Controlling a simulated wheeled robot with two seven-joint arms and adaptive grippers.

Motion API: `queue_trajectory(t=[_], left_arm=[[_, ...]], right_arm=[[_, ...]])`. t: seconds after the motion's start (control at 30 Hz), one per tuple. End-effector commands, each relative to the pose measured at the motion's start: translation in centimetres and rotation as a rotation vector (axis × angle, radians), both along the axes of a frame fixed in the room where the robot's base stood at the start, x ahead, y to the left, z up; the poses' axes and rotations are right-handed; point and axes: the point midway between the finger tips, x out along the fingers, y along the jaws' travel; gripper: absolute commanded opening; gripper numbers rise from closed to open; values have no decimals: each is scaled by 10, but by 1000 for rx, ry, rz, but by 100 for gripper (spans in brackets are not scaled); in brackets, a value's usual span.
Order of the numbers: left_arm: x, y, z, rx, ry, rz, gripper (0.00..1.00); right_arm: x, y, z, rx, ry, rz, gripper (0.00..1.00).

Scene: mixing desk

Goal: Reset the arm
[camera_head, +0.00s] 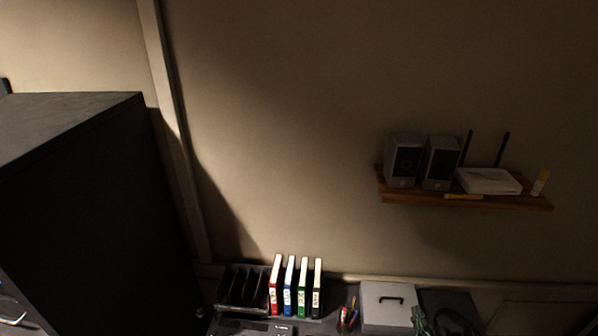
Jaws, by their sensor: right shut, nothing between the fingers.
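Neither of my grippers can be made out in the head view, and no arm is clearly visible. The view looks mostly at a beige wall (290,130), with only the back strip of a dark desk along the bottom edge. Whatever lies nearer to me is below the picture.
A tall black cabinet (80,210) fills the left. A wooden shelf (400,194) holds two speakers (403,160) and a white router (488,181). On the desk stand a black file rack (243,288), several coloured binders (276,284), pens (348,314) and a grey box (388,308).

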Motion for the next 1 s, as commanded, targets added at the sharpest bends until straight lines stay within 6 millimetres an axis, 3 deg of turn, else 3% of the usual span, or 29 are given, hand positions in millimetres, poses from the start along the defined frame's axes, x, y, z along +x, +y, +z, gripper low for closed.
queue_trajectory(t=[0.03, 0.13, 0.3, 0.5, 0.8, 1.0], left_arm=[[0, 0, 0, 0, 0, 0, 0], [0, 0, 0, 0, 0, 0, 0], [0, 0, 0, 0, 0, 0, 0], [0, 0, 0, 0, 0, 0, 0], [-1, 0, 0, 0, 1, 0, 0], [-2, 0, -13, 0, 3, 0, 0]], right_arm=[[-16, -23, -25, 67, 87, -87, 0], [-53, -55, -79, 180, 280, -223, 0], [-121, -66, -153, 322, 580, -337, 0], [-183, -51, -199, 420, 823, -365, 0], [-257, -17, -233, 519, 1095, -337, 0], [-243, -16, -294, 513, 1114, -333, 0]])
